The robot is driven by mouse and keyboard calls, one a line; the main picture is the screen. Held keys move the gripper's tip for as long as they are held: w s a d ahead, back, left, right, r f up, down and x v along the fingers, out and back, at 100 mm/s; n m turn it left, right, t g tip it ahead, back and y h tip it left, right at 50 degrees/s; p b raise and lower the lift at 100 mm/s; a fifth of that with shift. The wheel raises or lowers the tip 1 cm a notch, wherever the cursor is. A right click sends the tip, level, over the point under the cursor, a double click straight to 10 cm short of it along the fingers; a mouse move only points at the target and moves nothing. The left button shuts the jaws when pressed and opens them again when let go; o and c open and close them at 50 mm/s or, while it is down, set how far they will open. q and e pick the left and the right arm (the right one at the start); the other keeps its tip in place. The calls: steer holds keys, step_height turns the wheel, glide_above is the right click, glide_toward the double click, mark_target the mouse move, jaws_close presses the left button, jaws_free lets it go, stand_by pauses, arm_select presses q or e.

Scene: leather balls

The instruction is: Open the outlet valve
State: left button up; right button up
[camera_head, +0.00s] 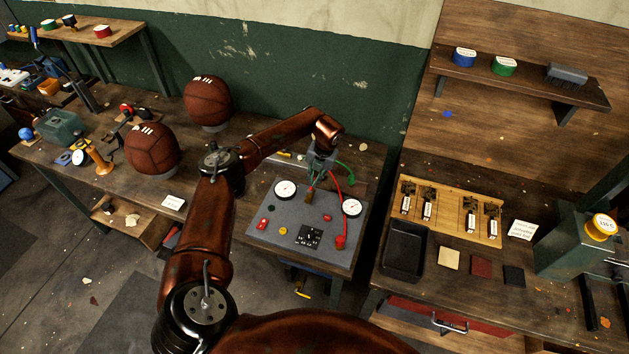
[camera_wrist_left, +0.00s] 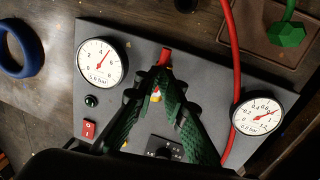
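The grey control panel (camera_head: 265,245) lies on the bench, with two white dial gauges (camera_head: 285,190) (camera_head: 351,207). My left gripper (camera_head: 309,193) points down at the panel between the gauges. In the left wrist view its green-padded fingers (camera_wrist_left: 160,76) come close together at the tips. My right gripper is not in view.
A red hose (camera_head: 336,190) runs past the right gauge to a red fitting (camera_head: 340,242). A red knob (camera_head: 327,217), red switch (camera_head: 262,223) and black plate (camera_head: 310,237) sit on the panel. Leather balls (camera_head: 207,102) (camera_head: 152,149) stand left. A black tray (camera_head: 406,250) is right.

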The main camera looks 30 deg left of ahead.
arm_select(q)
steer(key=o, duration=0.3)
steer(key=shift+s+a+f, duration=0.1)
steer(key=shift+s+f, duration=0.05)
steer(key=shift+f, duration=0.15)
steer(key=shift+r, duration=0.15)
steer(key=shift+r, duration=0.25)
step_height(320, 180, up, 11)
steer(key=d, duration=0.2)
steer(key=shift+w, duration=0.35)
steer(key=shift+d, duration=0.15)
